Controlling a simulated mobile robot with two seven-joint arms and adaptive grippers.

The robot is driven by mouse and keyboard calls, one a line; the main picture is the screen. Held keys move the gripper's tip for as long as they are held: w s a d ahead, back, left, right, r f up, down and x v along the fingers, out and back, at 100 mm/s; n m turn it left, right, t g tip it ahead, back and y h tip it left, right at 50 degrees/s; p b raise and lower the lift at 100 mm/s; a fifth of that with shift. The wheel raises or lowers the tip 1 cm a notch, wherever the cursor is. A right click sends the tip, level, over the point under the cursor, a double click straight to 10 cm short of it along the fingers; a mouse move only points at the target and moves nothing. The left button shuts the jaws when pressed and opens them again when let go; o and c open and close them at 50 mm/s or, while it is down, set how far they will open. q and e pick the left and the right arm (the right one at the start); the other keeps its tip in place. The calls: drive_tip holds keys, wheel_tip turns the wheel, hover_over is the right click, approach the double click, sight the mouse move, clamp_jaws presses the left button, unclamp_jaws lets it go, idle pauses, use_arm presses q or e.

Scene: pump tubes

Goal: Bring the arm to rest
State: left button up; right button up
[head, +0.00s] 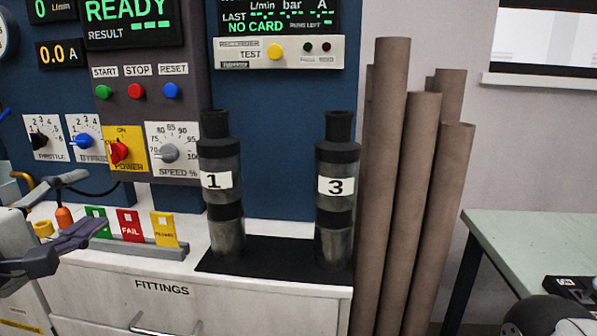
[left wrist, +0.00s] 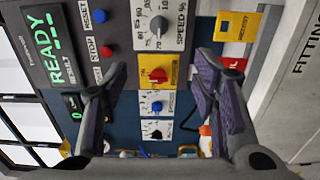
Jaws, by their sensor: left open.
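My left gripper (head: 75,208) is at the left edge of the head view, in front of the counter. Its fingers are apart and nothing is between them. In the left wrist view the open fingers (left wrist: 165,95) frame the red POWER switch and the dials of the panel behind. A dark rounded part of my right arm shows at the lower right of the head view; the right gripper's fingers are not seen.
Pump tubes 1 (head: 222,185) and 3 (head: 336,188) stand upright on a black mat (head: 275,255) on the counter. A control panel (head: 130,90) rises behind. Coloured tags (head: 130,225) stand near my left gripper. Brown cardboard tubes (head: 391,150) lean right. A pale table (head: 535,232) is at the right.

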use_arm(q)
drive_tip(key=s+d+f+m+g+h, duration=0.1)
drive_tip(key=d+f+m+g+h, duration=0.35)
drive_tip(key=d+f, duration=0.85)
drive_tip(key=s+d+f+m+g+y+p, duration=0.1)
drive_tip(key=s+d+f+m+g, duration=0.1)
drive_tip(key=s+f+g, duration=0.3)
drive_tip(key=s+d+f+m+g, duration=0.1)
drive_tip(key=s+f, duration=0.1)
drive_tip(key=f, duration=0.6)
drive_tip(key=s+f+m+g+y, duration=0.2)
drive_tip(key=s+f+m+g, duration=0.25)
drive_tip(key=s+f, duration=0.75)
drive_tip(key=s+a+f+m+g+y, duration=0.1)
drive_tip(key=s+a+m+g, duration=0.1)
drive_tip(key=s, duration=0.7)
drive_tip(key=s+a+f+m+g+y+p, duration=0.1)
drive_tip(key=s+a+f+m+g+y, duration=0.1)
drive_tip(key=s, duration=0.7)
drive_tip(key=shift+s+a+f+m+g, duration=0.3)
drive_tip(key=shift+s+a+m+g, duration=0.1)
drive_tip(key=shift+a+g, duration=0.3)
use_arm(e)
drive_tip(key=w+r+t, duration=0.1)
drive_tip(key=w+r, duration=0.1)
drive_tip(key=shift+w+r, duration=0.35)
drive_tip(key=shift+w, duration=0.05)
use_arm(q)
drive_tip(key=shift+d, duration=0.1)
drive_tip(key=shift+c, duration=0.4)
